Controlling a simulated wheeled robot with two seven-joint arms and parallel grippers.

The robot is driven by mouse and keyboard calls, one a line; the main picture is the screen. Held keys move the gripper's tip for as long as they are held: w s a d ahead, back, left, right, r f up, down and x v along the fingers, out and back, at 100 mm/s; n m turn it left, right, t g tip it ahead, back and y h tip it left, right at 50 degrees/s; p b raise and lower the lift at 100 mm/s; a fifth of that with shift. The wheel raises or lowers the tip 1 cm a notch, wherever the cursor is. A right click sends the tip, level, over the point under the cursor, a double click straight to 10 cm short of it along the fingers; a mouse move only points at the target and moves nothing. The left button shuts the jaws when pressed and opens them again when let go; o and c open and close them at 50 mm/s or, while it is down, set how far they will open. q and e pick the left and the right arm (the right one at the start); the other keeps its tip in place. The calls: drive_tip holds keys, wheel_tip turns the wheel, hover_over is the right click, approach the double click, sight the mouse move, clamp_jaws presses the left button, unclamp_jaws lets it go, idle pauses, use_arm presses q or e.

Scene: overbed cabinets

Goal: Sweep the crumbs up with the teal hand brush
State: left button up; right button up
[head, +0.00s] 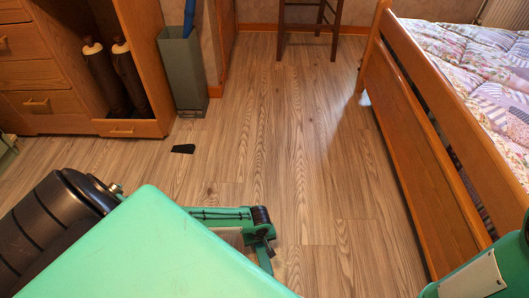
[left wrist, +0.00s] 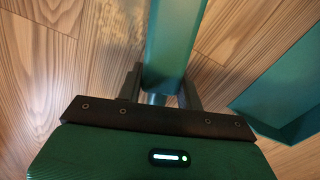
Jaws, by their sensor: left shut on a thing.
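In the left wrist view, my left gripper (left wrist: 160,88) is shut on a long teal handle (left wrist: 176,38), which I take to be the hand brush. The handle runs away from the fingers toward the top of the picture, above the wood floor. The bristles do not show. In the head view, part of my left arm shows low in the middle, and the brush cannot be made out there. No crumbs can be made out in either view. My right gripper is out of view.
A small dark flat piece (head: 183,149) lies on the floor near a grey-green bin (head: 181,72). A wooden cabinet (head: 40,75) stands left, a wooden bed (head: 432,150) right, and a chair (head: 309,14) at the back. The floor (head: 300,130) between is clear.

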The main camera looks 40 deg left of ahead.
use_arm(q)
drive_tip(key=shift+s+a+f+p, duration=0.1)
drive_tip(key=shift+s+a+p, duration=0.3)
drive_tip(key=shift+a, duration=0.25)
drive_tip(key=shift+s+a+p, duration=0.25)
drive_tip(key=shift+s+a, duration=0.15)
drive_tip(key=shift+a, duration=0.2)
drive_tip(key=shift+s+a+p, duration=0.5)
drive_tip(key=shift+a+p, duration=0.05)
drive_tip(key=shift+a, duration=0.15)
drive_tip(key=shift+s+a, duration=0.25)
drive_tip(key=shift+a, duration=0.1)
wheel_tip(320, 180, up, 5)
drive_tip(key=p, duration=0.6)
drive_tip(key=shift+p, duration=0.35)
